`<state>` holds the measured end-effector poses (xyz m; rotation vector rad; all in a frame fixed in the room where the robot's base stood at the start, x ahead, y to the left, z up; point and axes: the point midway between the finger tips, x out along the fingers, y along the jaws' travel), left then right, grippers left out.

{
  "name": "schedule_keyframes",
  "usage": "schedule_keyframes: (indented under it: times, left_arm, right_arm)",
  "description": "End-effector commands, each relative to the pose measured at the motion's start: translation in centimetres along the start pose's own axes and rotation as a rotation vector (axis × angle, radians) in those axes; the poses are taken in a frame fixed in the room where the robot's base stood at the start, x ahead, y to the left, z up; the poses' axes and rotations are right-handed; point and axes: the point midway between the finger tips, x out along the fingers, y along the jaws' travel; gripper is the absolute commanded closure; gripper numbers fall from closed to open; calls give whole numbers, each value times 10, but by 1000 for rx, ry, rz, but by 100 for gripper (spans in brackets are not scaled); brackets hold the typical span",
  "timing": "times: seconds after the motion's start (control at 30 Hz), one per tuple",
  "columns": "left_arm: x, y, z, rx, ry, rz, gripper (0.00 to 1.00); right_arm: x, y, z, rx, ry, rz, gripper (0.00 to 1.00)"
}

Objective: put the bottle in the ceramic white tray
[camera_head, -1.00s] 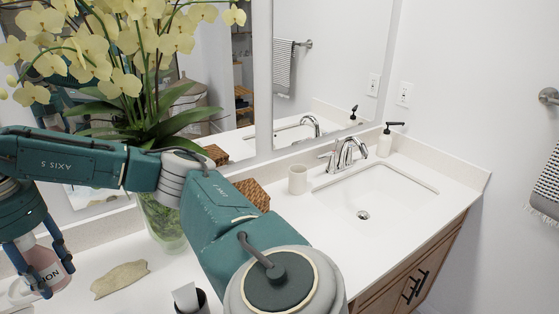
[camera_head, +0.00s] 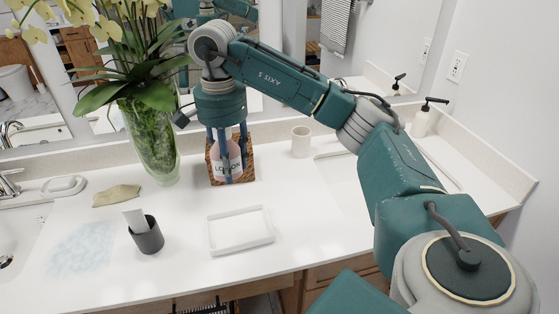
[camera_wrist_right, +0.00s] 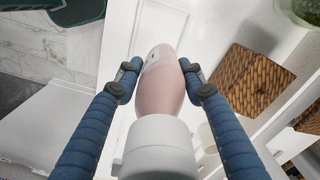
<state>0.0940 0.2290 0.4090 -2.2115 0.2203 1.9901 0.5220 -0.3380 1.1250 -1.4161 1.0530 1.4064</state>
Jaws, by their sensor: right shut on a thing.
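My right gripper (camera_head: 231,174) is shut on a pink bottle (camera_head: 223,166) with a dark-lettered label. The bottle is upright in front of the wicker basket in the head view; whether it touches the counter I cannot tell. In the right wrist view the two blue fingers (camera_wrist_right: 157,80) sit on either side of the bottle (camera_wrist_right: 160,92), whose white top faces the camera. The shallow white rectangular tray (camera_head: 240,229) lies empty on the counter, nearer to me and slightly right of the bottle. My left gripper is not in view.
A wicker basket (camera_head: 247,168) stands right behind the bottle. A glass vase (camera_head: 152,140), a tan soap-like piece (camera_head: 117,196) and a dark cup (camera_head: 148,236) are to the left. A cream cup (camera_head: 301,142) stands to the right. Counter around the tray is clear.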

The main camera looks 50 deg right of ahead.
Motion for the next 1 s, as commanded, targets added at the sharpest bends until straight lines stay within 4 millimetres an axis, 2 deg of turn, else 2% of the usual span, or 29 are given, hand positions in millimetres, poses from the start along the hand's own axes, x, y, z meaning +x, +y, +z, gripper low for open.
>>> schedule_keyframes:
  times: [0.17,0.4,0.47,0.7,0.8,1.0]
  left_arm:
    - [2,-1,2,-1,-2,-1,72]
    - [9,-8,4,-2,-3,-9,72]
    - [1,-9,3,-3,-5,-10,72]
    - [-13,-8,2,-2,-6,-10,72]
    - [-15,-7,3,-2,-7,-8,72]
    - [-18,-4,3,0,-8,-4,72]
  right_arm:
    - [8,-1,1,-16,-2,-1,100]
    - [63,1,2,-15,-5,4,100]
    - [73,1,1,-14,-2,4,100]
    - [130,1,1,-13,-2,2,100]
    - [146,0,1,-13,-1,0,100]
    - [161,0,1,-13,-1,-1,100]
